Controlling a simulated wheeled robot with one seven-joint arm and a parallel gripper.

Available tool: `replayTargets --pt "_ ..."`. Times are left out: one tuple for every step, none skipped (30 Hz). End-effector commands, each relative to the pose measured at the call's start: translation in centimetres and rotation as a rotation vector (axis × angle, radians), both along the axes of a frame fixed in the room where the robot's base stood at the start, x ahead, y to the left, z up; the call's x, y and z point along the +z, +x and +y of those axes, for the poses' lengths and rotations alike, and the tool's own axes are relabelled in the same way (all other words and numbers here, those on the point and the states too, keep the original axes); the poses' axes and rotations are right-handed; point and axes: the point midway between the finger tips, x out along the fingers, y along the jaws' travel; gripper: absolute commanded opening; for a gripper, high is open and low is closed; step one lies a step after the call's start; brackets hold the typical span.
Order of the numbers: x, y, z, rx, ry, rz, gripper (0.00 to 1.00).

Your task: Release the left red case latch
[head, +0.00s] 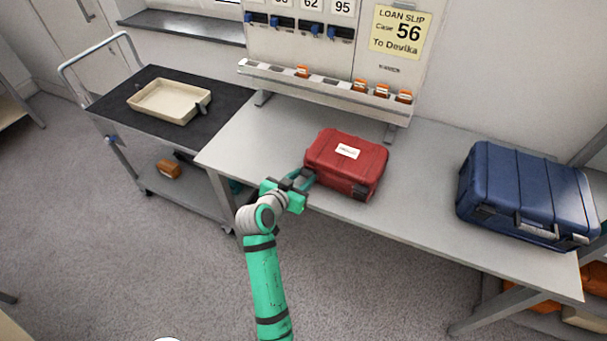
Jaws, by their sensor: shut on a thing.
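The red case (351,154) lies closed on the grey bench, with a white label on its lid. My gripper (307,180) is at the case's front left, at its lower edge, where the left latch would be. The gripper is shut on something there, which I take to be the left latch. The jaws and my wrist hide that latch, so its position cannot be seen. A dark right latch (361,192) shows small on the front face near the right corner.
A blue case (525,195) stands at the bench's right. A trolley (225,102) with a beige tray (146,103) is at the left. Behind the red case, a rack (335,88) holds several orange-topped items. A loan slip (401,33) hangs above. The bench between the cases is clear.

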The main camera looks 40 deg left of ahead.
Motion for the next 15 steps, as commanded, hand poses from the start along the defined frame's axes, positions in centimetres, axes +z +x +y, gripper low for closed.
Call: replayTargets --pt "-0.37 -0.1 -0.13 0.0 0.0 -0.028 0.11" --pt "-0.5 -0.13 -0.15 -0.001 0.004 -0.045 0.11" --pt "-0.59 -0.15 -0.15 -0.001 0.007 -0.068 0.11" --pt "-0.63 -0.15 -0.15 -0.002 0.01 -0.085 0.11" --pt "-0.7 -0.18 -0.14 -0.001 0.013 -0.099 0.11" --pt "-0.78 -0.21 -0.16 -0.001 0.016 -0.117 0.11" --pt "-0.79 -0.21 -0.16 -0.002 0.018 -0.13 0.11" --pt "-0.86 -0.22 -0.16 -0.002 0.02 -0.141 0.11" --pt "-0.88 -0.19 -0.16 -0.002 0.022 -0.154 0.11" --pt "-0.94 -0.21 -0.18 -0.002 0.024 -0.162 0.11" --pt "-0.97 -0.21 -0.18 -0.002 0.025 -0.17 0.11" --pt "-0.99 -0.21 -0.19 -0.002 0.027 -0.179 0.11" --pt "-1.03 -0.22 -0.19 -0.003 0.029 -0.184 0.11" --pt "-1.04 -0.23 -0.2 -0.004 0.029 -0.189 0.11" --pt "-1.04 -0.23 -0.21 -0.003 0.029 -0.194 0.11"
